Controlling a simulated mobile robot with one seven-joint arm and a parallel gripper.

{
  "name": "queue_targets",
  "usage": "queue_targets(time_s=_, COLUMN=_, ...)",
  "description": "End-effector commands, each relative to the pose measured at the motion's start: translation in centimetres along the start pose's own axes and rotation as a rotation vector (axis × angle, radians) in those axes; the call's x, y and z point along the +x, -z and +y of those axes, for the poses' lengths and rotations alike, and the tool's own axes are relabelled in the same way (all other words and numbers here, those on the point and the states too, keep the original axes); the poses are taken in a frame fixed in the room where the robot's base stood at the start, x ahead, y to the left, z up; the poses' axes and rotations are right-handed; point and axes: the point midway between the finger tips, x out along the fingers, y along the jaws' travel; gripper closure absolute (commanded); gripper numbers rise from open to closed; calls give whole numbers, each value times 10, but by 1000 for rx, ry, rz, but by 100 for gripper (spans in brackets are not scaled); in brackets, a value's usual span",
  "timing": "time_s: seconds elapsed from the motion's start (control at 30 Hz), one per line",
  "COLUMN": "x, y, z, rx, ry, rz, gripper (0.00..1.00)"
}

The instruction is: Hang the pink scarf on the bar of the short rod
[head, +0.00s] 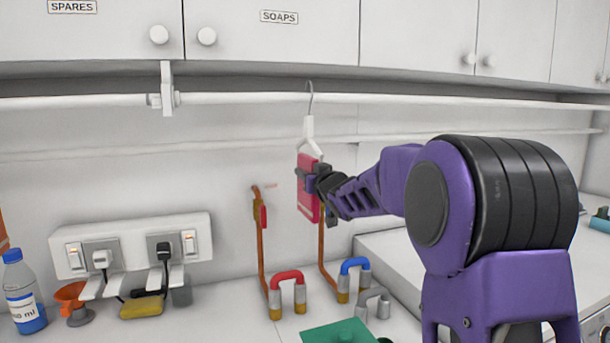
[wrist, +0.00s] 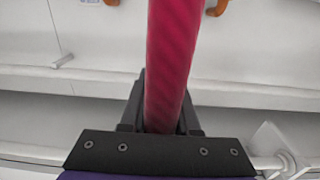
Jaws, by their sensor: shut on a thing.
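The pink scarf (head: 307,205) hangs upright below a white hanger (head: 308,128) with a thin metal hook. My gripper (head: 318,184) is shut on the scarf from the right. In the wrist view the scarf (wrist: 174,60) runs as a dark pink roll between the fingers of my gripper (wrist: 163,115). A white rod (head: 235,98) runs below the wall cabinets, with a bracket (head: 167,88) towards its left. The hanger's hook overlaps the rod right of the bracket. I cannot tell whether it rests on the rod or is in front of it.
An orange-brown pipe (head: 261,240) stands behind, left of the scarf. On the counter are red (head: 288,275) and blue (head: 354,264) arched pieces, a green thing (head: 335,332), an orange funnel (head: 70,298) and a bottle (head: 22,295). A socket panel (head: 130,240) is at left.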

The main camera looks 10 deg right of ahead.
Motion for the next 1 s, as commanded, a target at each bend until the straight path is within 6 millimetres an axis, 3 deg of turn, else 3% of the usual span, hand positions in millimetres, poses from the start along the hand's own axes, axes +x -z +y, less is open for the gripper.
queue_targets(time_s=0.7, x=-83, y=-18, z=0, rx=-1, ry=-1, rz=2, gripper=100)
queue_targets(time_s=1.0, x=-100, y=-24, z=0, rx=-1, ry=0, rz=2, gripper=100)
